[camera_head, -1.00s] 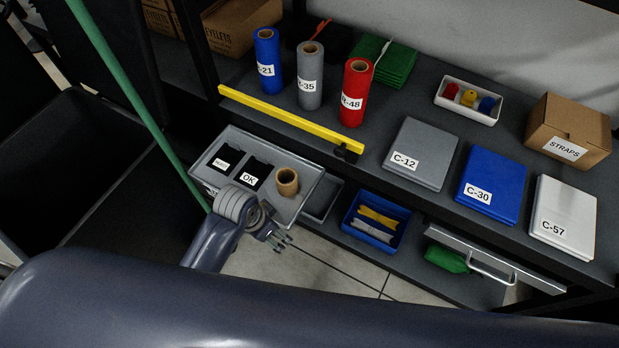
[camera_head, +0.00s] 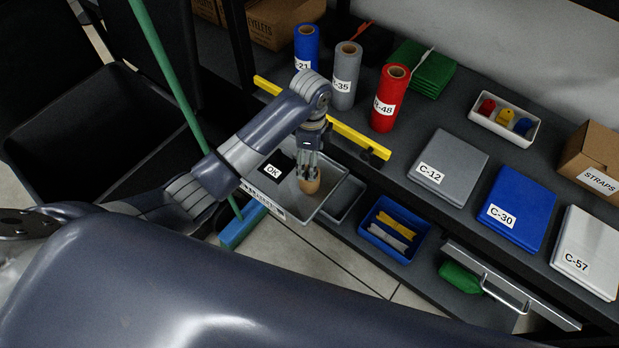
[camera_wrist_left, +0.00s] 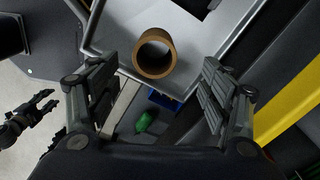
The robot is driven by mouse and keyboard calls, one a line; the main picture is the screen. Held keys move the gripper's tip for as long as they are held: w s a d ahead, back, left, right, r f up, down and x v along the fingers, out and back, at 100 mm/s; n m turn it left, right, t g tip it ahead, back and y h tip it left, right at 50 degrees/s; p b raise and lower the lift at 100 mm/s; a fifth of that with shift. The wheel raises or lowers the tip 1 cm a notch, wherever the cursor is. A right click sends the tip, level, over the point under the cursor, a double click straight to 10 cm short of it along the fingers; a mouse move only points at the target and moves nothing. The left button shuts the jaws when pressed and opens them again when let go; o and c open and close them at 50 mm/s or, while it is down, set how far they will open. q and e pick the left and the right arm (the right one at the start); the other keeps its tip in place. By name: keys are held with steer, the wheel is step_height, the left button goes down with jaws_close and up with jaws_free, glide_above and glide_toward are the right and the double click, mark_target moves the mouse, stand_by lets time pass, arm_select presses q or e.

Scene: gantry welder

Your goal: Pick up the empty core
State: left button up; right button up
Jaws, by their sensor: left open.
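The empty core, a short brown cardboard tube (camera_head: 310,185), stands in the grey tray (camera_head: 333,196) that sticks out below the shelf. My left gripper (camera_head: 309,172) is open, pointing down over the core, and partly hides it in the head view. In the left wrist view the core (camera_wrist_left: 141,61) shows its round open end, between and beyond the spread fingers (camera_wrist_left: 158,75). No contact shows there. My right gripper (camera_wrist_left: 47,103) shows small at the left of the wrist view, its fingers apart and empty.
A yellow bar (camera_head: 349,137) runs along the shelf edge close behind my left gripper. Blue, grey and red (camera_head: 390,99) rolls stand above. The tray also holds a black piece labelled OK (camera_head: 273,171). A green broom handle (camera_head: 166,65) leans at left. A blue bin (camera_head: 395,230) sits lower right.

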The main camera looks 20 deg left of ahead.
arm_select(q)
step_height(320, 180, down, 5)
steer(key=shift+r, duration=0.1)
steer(key=shift+s+a+f, duration=0.1)
steer(key=shift+s+f, duration=0.1)
steer(key=shift+f, duration=1.2)
steer(key=shift+s+a+f, duration=0.1)
steer(key=shift+s+f, duration=0.1)
steer(key=shift+f, duration=1.2)
steer(key=shift+c, duration=0.6)
steer(key=c, duration=1)
